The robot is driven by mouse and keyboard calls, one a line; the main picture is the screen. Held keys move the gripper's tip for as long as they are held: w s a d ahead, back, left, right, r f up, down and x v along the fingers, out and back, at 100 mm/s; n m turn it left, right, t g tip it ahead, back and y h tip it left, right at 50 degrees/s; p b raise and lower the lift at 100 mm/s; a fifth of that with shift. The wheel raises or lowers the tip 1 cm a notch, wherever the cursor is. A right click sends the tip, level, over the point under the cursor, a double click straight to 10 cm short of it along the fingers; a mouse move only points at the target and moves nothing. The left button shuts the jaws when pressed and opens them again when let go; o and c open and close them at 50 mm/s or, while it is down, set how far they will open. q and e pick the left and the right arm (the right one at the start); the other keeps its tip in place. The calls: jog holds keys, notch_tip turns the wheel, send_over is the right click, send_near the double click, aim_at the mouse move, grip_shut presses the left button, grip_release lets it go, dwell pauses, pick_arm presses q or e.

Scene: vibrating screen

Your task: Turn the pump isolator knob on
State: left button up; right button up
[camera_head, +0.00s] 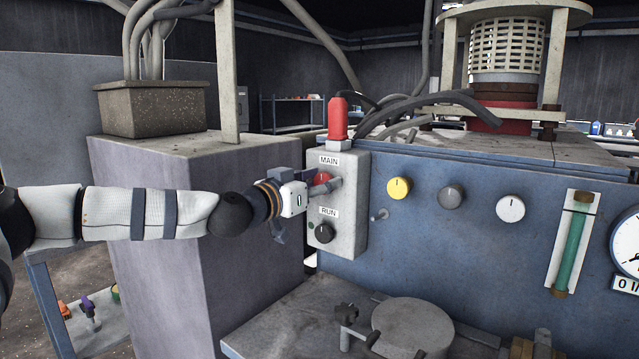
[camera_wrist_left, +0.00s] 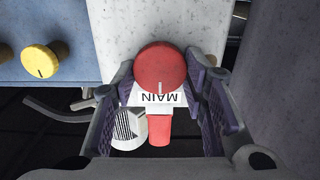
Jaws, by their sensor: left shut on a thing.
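The red knob (camera_head: 322,177) sits under a MAIN label on the grey control box (camera_head: 348,215) in the head view. It is partly hidden by my left gripper (camera_head: 322,188), which reaches it from the left. In the left wrist view the red round knob (camera_wrist_left: 161,68) lies between the two fingers of my left gripper (camera_wrist_left: 160,76), which is shut on it. The knob's white mark points toward the MAIN label, which shows upside down there. No label in view names a pump isolator. My right gripper is not in view.
A black knob (camera_head: 324,232) marked RUN is below on the same box. Yellow (camera_head: 398,188), grey (camera_head: 451,196) and white (camera_head: 510,208) knobs are on the blue panel to the right. A grey cabinet (camera_head: 180,240) stands left.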

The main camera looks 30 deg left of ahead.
pick_arm(q)
jog(key=n, duration=0.4)
jog(key=shift+a+f+n+b, duration=0.1)
jog(key=shift+n+b, duration=0.15)
jog(key=shift+n, duration=2)
jog(key=shift+a+f+n+b, duration=0.15)
jog(key=shift+n+b, duration=0.1)
jog(key=shift+n, duration=2.05)
jog(key=shift+d+f+n+b, duration=0.1)
jog(key=shift+n+b, duration=0.15)
jog(key=shift+n, duration=2)
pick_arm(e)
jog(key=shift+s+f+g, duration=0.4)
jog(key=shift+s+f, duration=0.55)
pick_arm(q)
jog(key=o, duration=1.2)
jog(key=shift+c, duration=0.2)
jog(key=shift+r, duration=0.1)
